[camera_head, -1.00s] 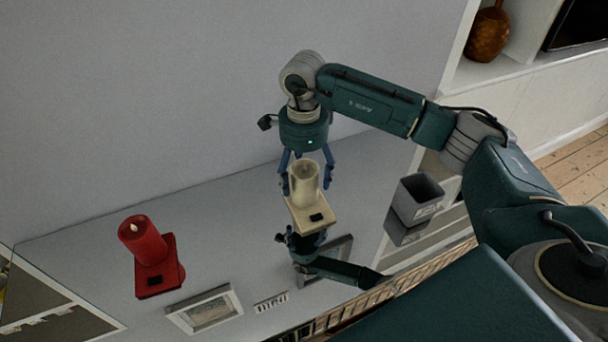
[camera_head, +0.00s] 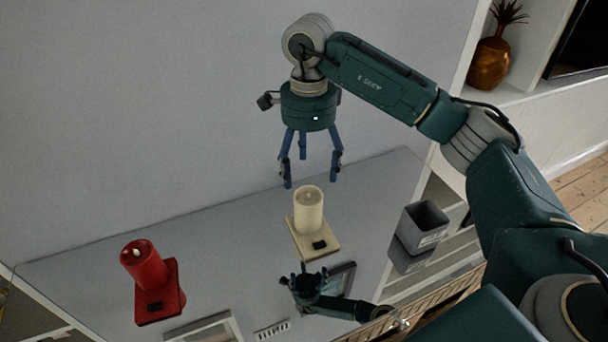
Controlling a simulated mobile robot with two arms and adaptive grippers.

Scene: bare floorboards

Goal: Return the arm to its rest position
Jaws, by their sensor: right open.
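My right arm reaches in from the right in the head view. Its gripper (camera_head: 311,172) hangs fingers down, open and empty, above and behind the cream candle and apart from it. The cream candle (camera_head: 309,212) stands upright on a cream base (camera_head: 323,235) on the shiny grey surface (camera_head: 230,240). A red candle (camera_head: 144,266) on a red base (camera_head: 158,305) stands to the left. My left gripper does not show.
A grey square container (camera_head: 424,226) stands on the surface's right side. The surface mirrors the arm and other things. A wall rises behind. A brown pineapple-shaped vase (camera_head: 490,62) sits on a shelf at upper right.

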